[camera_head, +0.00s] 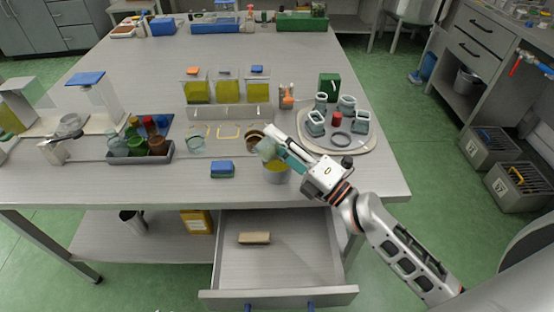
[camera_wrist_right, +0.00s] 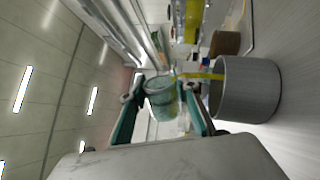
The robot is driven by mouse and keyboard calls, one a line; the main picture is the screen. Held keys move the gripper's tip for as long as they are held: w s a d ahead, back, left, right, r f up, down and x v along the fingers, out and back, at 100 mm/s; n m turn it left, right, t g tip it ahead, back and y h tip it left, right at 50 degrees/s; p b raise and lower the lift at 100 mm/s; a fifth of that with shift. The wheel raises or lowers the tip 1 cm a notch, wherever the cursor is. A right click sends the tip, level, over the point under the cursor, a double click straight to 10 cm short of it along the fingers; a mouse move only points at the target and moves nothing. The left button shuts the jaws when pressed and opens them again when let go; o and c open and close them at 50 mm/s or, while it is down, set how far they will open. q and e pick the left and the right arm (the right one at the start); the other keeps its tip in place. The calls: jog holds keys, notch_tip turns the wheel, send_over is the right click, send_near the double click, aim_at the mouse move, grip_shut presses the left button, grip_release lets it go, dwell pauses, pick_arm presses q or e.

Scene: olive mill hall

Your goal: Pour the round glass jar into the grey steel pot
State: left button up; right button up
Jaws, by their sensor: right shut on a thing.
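The round glass jar (camera_head: 267,148) is held tilted above the grey steel pot (camera_head: 277,176) near the table's front edge. My right gripper (camera_head: 279,151) is shut on the jar. In the right wrist view the gripper's fingers (camera_wrist_right: 160,112) are on both sides of the jar (camera_wrist_right: 160,88). There a yellow-green stream (camera_wrist_right: 198,75) runs from the jar's mouth into the open pot (camera_wrist_right: 248,90). Yellow-green liquid shows inside the pot in the head view. My left gripper is not in view.
A blue-topped block (camera_head: 221,169) lies left of the pot, and a brown-rimmed round container (camera_head: 255,141) stands behind it. A round tray (camera_head: 368,145) with several small jars is at the right. A drawer (camera_head: 275,245) stands open below the front edge. The table's back middle is clear.

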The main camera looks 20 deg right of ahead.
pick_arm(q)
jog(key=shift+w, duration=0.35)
pick_arm(e)
jog(key=shift+m, duration=0.3)
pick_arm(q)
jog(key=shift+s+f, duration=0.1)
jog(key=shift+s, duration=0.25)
pick_arm(e)
jog(key=shift+m, duration=0.4)
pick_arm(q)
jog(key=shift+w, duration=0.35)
pick_arm(e)
jog(key=shift+d+r+m+h, duration=0.1)
jog(key=shift+m+h, duration=0.3)
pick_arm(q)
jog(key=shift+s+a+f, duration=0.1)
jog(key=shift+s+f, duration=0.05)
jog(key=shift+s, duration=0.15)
pick_arm(e)
jog(key=shift+w+m+t, duration=0.1)
jog(key=shift+m+t, duration=0.2)
jog(key=shift+m, duration=0.3)
